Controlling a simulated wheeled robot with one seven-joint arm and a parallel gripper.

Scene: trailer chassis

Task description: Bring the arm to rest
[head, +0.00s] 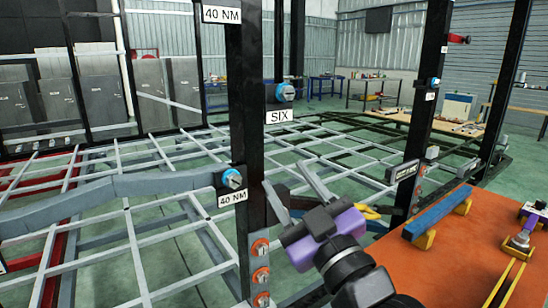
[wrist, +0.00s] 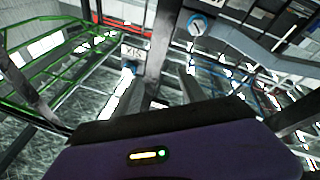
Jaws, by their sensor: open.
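My gripper (head: 294,194) is in the lower middle of the head view, on a black arm with a purple body. Its two grey fingers are spread apart with nothing between them. The fingers point up and left, near the black upright post (head: 250,130) with the "SIX" and "40 NM" labels. I cannot tell how close they are to the post. In the wrist view the purple housing (wrist: 180,150) fills the bottom, with the post (wrist: 163,40) beyond it.
A blue knob (head: 232,179) and several orange fittings (head: 260,247) are on or beside the post. A grey lattice chassis frame (head: 140,235) spreads behind. An orange table (head: 455,260) at the right holds a blue bar (head: 438,212) and tools.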

